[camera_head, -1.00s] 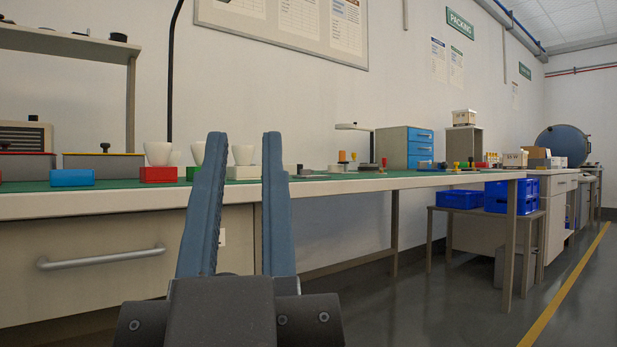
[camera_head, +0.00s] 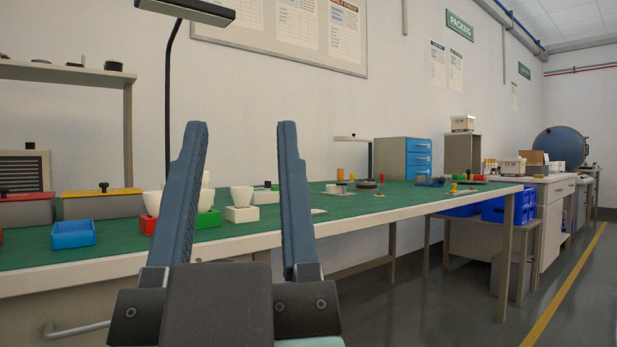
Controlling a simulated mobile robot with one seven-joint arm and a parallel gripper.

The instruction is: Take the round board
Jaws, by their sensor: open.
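My gripper (camera_head: 240,128) stands upright in the foreground, its two blue-grey fingers wide apart with nothing between them. It is in front of the green-topped bench (camera_head: 285,232), and its fingers hide part of the bench behind. I cannot clearly pick out a round board. A dark, low round piece (camera_head: 367,185) lies far back on the bench, right of the gripper, but it is too small to identify. A small flat grey piece (camera_head: 318,211) lies nearer, just right of the right finger; its shape is unclear.
Left on the bench are a blue tray (camera_head: 73,235), lidded grey boxes, and white cups on red, green and white blocks. A lamp (camera_head: 187,10) rises behind. A blue drawer unit (camera_head: 418,158) stands farther right. The floor at right is clear.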

